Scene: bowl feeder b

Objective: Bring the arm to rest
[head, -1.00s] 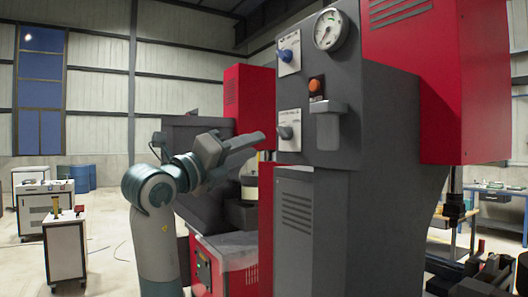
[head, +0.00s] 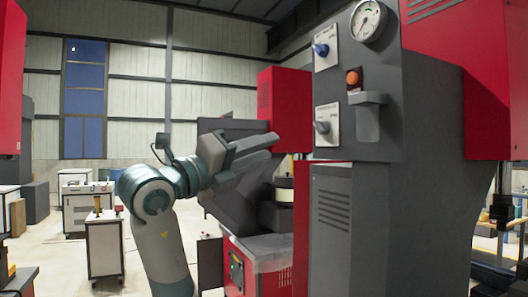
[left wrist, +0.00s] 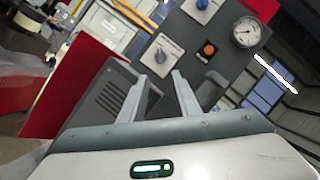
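My left gripper (head: 262,153) is raised in front of the dark grey machine panel (head: 340,100) in the head view, its fingers pointing right. In the left wrist view its two fingers (left wrist: 158,92) stand apart with nothing between them. The panel carries a blue knob (head: 321,49), a grey knob (head: 323,128), an orange button (head: 353,78) and a round gauge (head: 368,20). The gripper appears apart from these controls. My right gripper is not in view.
A red and grey machine cabinet (head: 340,215) fills the centre right. A low red box (head: 262,265) stands behind my left arm. A white cart (head: 103,245) stands on the floor at the left, with open floor around it.

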